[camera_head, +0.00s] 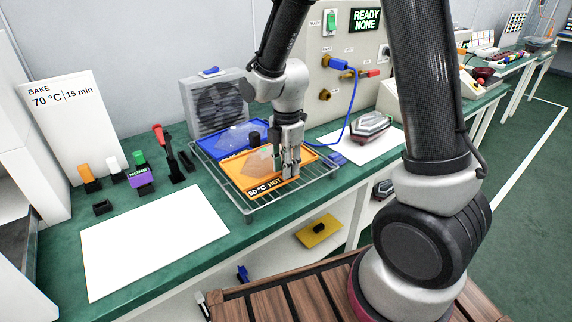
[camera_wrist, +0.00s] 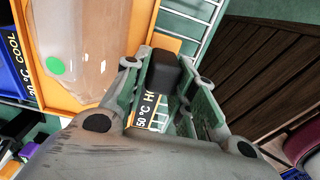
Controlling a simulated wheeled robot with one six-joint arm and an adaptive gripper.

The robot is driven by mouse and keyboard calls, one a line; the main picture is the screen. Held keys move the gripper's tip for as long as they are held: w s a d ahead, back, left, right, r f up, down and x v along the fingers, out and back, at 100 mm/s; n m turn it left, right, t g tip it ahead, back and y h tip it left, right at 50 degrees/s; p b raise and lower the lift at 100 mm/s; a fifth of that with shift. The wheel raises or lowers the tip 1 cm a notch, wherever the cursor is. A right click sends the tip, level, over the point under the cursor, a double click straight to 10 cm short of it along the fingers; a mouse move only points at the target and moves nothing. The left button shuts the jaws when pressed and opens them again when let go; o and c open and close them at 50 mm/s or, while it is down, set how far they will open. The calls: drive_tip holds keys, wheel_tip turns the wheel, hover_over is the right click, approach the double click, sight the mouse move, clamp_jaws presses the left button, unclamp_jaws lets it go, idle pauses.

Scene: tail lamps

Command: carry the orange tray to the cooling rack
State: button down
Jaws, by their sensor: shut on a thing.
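The orange tray (camera_head: 236,171) is over the wire cooling rack (camera_head: 322,169) on the green bench, with a label reading 50 °C HOT on its front edge. It looks level, but I cannot tell whether it rests fully on the wires. A clear lamp cover (camera_wrist: 82,45) lies on it. My gripper (camera_head: 289,168) is at the tray's right side, shut on its black handle (camera_wrist: 164,75), which shows between the fingers in the wrist view. The fingers hide part of the tray's front right in the head view.
A blue tray (camera_head: 222,142) labelled COOL in the wrist view sits behind on the rack. A fan unit (camera_head: 218,104) stands behind it. A white sheet (camera_head: 152,241) lies left, with coloured clips and levers behind. A lamp (camera_head: 371,125) on a white sheet is at right.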

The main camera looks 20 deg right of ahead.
drive_tip(key=c, duration=1.2)
unclamp_jaws()
drive_tip(key=shift+o, duration=0.2)
drive_tip(key=shift+r, duration=0.1)
wheel_tip(320, 180, up, 12)
drive_tip(key=s+d+r+m+t, duration=0.2)
drive_tip(key=s+d+r+m, duration=0.2)
drive_tip(key=s+d+m, duration=0.3)
drive_tip(key=s+d+r+m+t, duration=0.2)
drive_tip(key=s+d+r+m, duration=0.3)
drive_tip(key=s+d+m, duration=0.3)
drive_tip(key=s+m, duration=0.4)
drive_tip(key=m, duration=0.2)
drive_tip(key=shift+r+m, duration=0.15)
drive_tip(key=shift+m, duration=0.15)
